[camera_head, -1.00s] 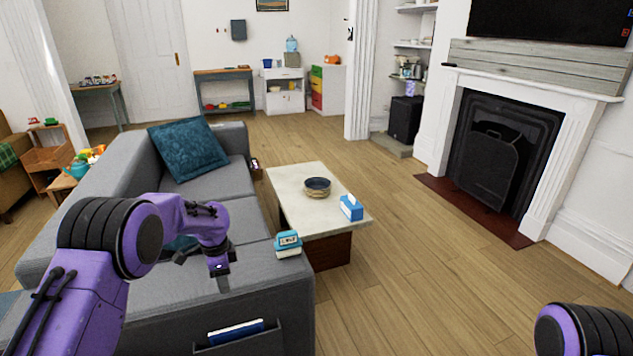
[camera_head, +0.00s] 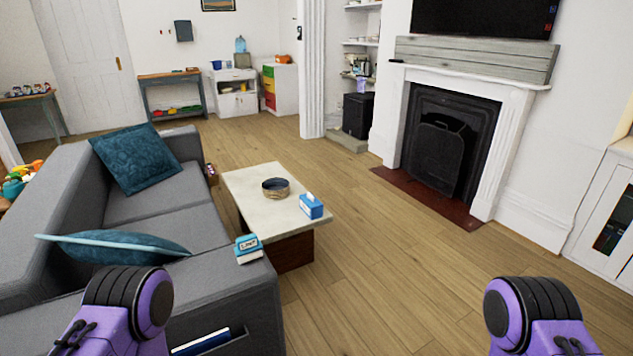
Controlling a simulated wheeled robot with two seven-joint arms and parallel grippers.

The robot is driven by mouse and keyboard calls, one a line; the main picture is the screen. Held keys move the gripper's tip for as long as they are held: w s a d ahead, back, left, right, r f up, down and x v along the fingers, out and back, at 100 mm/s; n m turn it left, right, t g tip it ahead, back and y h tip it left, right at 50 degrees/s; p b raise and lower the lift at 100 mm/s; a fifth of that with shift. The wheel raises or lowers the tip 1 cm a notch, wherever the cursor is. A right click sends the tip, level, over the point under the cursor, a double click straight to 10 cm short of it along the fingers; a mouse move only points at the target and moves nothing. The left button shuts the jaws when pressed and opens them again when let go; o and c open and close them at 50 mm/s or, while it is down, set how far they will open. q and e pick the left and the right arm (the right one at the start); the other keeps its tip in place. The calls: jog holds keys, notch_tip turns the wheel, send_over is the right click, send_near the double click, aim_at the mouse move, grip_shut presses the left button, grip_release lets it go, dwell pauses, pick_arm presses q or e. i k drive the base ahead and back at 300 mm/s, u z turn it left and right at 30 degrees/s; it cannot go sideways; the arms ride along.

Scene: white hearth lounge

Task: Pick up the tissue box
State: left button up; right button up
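The blue and white tissue box (camera_head: 311,206) stands on the near right corner of the pale-topped coffee table (camera_head: 246,182), with white tissue showing at its top. A dark round bowl (camera_head: 276,187) sits beside it on the tabletop. Only upper parts of my two purple arms show at the bottom left and bottom right. Both grippers are out of view, and nothing of mine is close to the tissue box.
A grey sofa (camera_head: 165,208) with teal cushions (camera_head: 134,158) stands left of the table. A teal and white box (camera_head: 249,248) sits on its near armrest. Wooden floor (camera_head: 390,260) is clear right of the table, up to the fireplace (camera_head: 440,148).

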aim_at(311, 207)
jog(key=z, duration=0.5)
jog(key=i, duration=1.65)
jog(key=z, duration=0.35)
jog(key=i, duration=1.25)
jog(key=u, duration=1)
jog(key=i, duration=1.05)
jog(key=u, duration=1)
jog(key=i, duration=0.2)
jog(key=z, duration=0.05)
